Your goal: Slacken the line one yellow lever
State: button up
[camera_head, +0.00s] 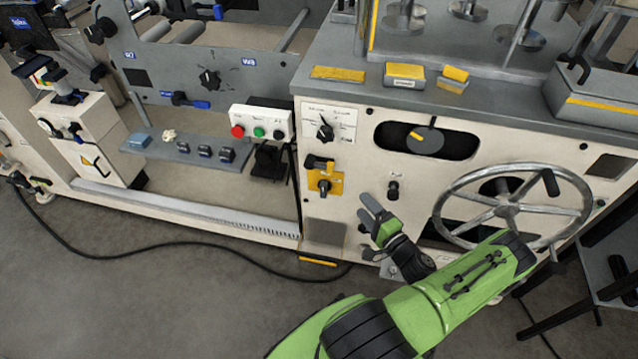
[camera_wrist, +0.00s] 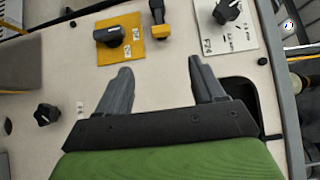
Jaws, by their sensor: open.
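A yellow plate (camera_head: 338,184) with a black rotary knob (camera_head: 324,186) is on the cream front panel, left of centre. A small black and yellow lever (camera_head: 320,163) is just above the knob. In the wrist view, the plate (camera_wrist: 132,52) and its knob (camera_wrist: 110,36) are at upper left, and the lever (camera_wrist: 159,22) is beside them. My gripper (camera_head: 367,208) is open and empty, right of and below the yellow plate. Its spread fingers (camera_wrist: 163,82) are apart from the lever and knob.
A spoked handwheel (camera_head: 512,207) is right of my gripper. A black knob (camera_head: 393,189) lies close by, and a selector dial (camera_head: 325,130) is above the plate. A button box (camera_head: 261,124) is left. A cable (camera_head: 150,266) runs across open floor.

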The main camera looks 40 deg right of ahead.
jog(key=b, duration=0.4)
send_near(319, 164)
jog(key=w+d, duration=0.3)
jog(key=w, duration=0.2)
jog(key=shift+s+f, duration=0.15)
jog(key=shift+f, duration=0.2)
grip_shut()
